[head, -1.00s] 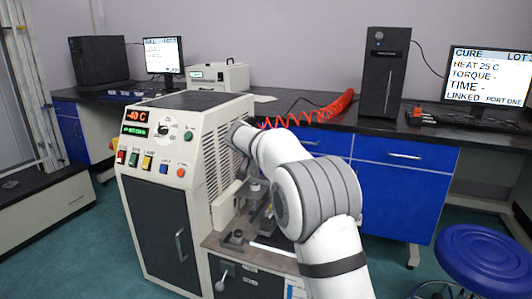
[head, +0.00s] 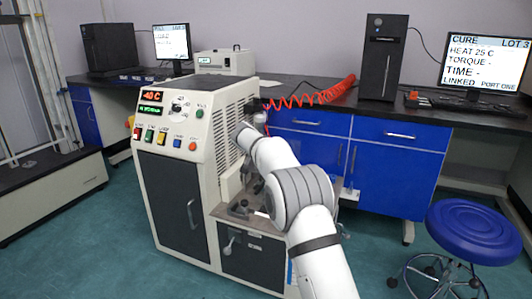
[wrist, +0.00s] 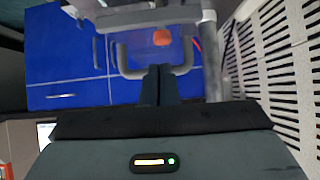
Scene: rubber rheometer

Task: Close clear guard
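My gripper (wrist: 158,78) points away from the camera in the wrist view. Its two dark fingers lie side by side with no clear gap, and I see nothing held between them. A grey U-shaped handle (wrist: 126,62) is just beyond the fingertips; its lower bar passes at their height, and I cannot tell whether they touch. It appears to belong to the clear guard, whose see-through panel is hard to make out, below a pale frame (wrist: 140,18). In the head view, my arm hides the gripper and most of the guard area beside the rheometer (head: 180,200).
The rheometer's slotted side wall (wrist: 275,70) is close on the right in the wrist view. A red coiled hose (head: 315,97) lies on the dark bench behind. Blue cabinets (head: 390,170) stand under the bench. A blue stool (head: 473,230) is at the right, with open floor before it.

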